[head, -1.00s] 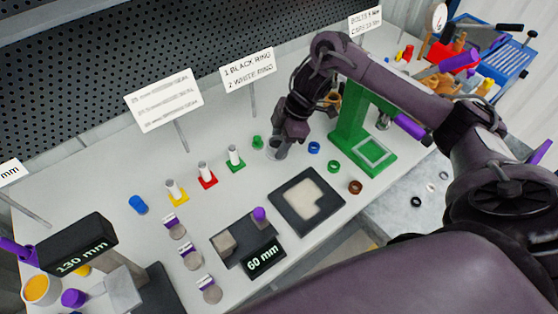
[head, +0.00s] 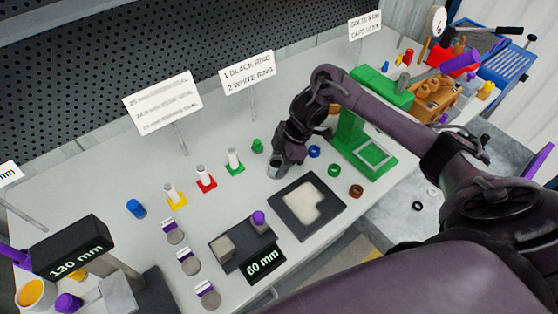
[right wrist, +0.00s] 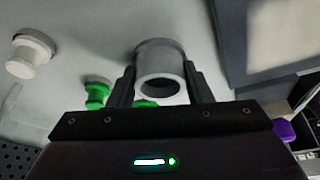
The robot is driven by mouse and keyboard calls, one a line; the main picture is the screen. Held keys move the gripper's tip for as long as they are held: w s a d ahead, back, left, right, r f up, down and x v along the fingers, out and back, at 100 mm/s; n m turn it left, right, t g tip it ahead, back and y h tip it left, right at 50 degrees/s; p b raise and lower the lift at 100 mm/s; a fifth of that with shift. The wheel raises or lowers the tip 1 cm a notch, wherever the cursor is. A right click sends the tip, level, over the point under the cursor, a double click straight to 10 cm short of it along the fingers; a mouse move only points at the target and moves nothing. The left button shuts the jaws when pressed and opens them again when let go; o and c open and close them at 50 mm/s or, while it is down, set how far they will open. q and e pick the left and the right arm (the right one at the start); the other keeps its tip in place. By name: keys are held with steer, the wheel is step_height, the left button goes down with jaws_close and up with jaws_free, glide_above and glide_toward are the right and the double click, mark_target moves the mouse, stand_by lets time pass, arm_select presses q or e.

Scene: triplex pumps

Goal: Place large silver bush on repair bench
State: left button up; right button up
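The large silver bush (head: 275,169) is a grey hollow cylinder. My right gripper (head: 282,158) has its fingers on both sides of it, and the bush has moved along with the gripper. In the right wrist view the bush (right wrist: 160,70) sits between the two fingers (right wrist: 160,85), its open bore facing the camera. It is over the pale workbench top (head: 120,240), left of the dark square tray; I cannot tell whether it touches the surface. My left gripper is not in view.
A dark tray with a pale pad (head: 309,208) lies just right of the bush. A green press (head: 362,150), blue, green and brown rings stand further right. White pins on coloured bases (head: 234,162) stand left. A "60 mm" block (head: 263,262) is in front.

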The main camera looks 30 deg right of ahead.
steer(key=o, duration=0.3)
steer(key=shift+r, duration=0.1)
steer(key=p+v, duration=0.2)
steer(key=v, duration=1)
